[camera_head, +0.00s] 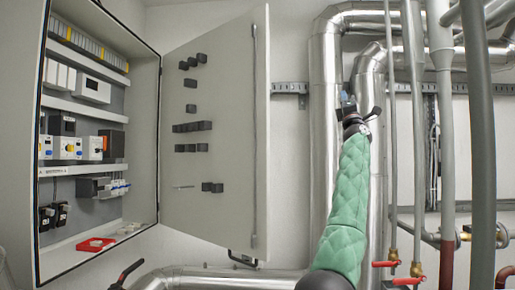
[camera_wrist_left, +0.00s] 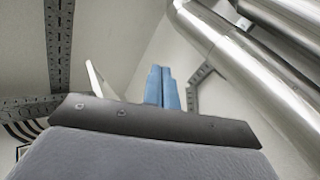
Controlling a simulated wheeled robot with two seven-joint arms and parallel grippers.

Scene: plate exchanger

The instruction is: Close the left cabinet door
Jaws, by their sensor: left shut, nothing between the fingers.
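The left cabinet door (camera_head: 213,140) stands wide open, swung out to the right of the grey cabinet (camera_head: 160,120). Its inner face, with several small black blocks, faces me. My left gripper (camera_head: 347,101) is to the right of the door's free edge, apart from it in the picture, in front of the shiny pipes. Its blue fingers are together and empty; they also show in the left wrist view (camera_wrist_left: 162,88). A pale thin piece left of the fingers in that view is not clear. My right gripper is not in view.
Large silver pipes (camera_head: 325,120) run behind my left arm. Thinner grey pipes (camera_head: 480,150) and red valve handles (camera_head: 386,264) stand at the right. A silver pipe (camera_head: 215,279) runs below the door. Inside the cabinet are shelves with switchgear and a red item (camera_head: 96,244).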

